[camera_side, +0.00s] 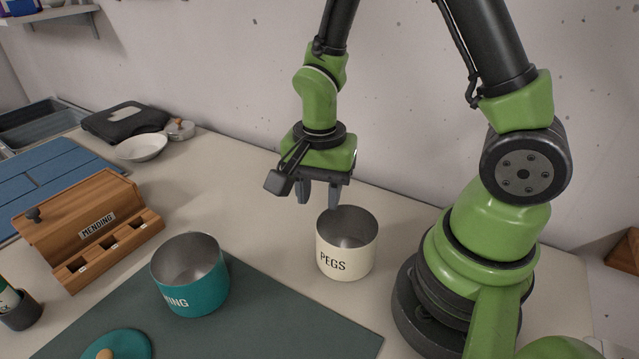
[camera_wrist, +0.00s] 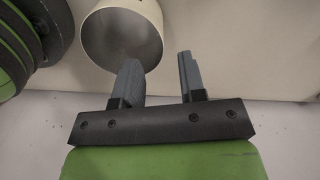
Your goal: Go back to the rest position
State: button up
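My gripper (camera_side: 319,195) hangs fingers-down above the pale counter, just behind and to the upper left of a cream pot marked PEGS (camera_side: 345,262). Its two grey fingers are apart with nothing between them, as the wrist view also shows (camera_wrist: 160,80). The open pot appears in the wrist view (camera_wrist: 122,35), beyond the left fingertip. Its visible interior looks empty, though its bottom is partly hidden. In the side view the right fingertip is close to the pot's rim; I cannot tell whether they touch.
A teal pot (camera_side: 192,298) stands on a dark green mat (camera_side: 285,325), with a teal lid (camera_side: 118,345) near it. A wooden MENDING box (camera_side: 85,200), a white bowl (camera_side: 142,148) and a black device (camera_side: 118,120) are at left. The wall is close behind my gripper.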

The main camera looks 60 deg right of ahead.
jog(key=shift+r, duration=0.65)
jog(key=s+a+r+n+t+y, duration=0.1)
jog(key=s+r+n+t, duration=0.2)
jog(key=r, duration=0.6)
jog(key=s+a+r+n+t+y, duration=0.1)
jog(key=s+r+n+t, duration=0.3)
jog(key=r+n, duration=0.4)
jog(key=shift+s+a+r, duration=0.25)
jog(key=shift+s+r, duration=0.5)
jog(key=shift+s, duration=0.05)
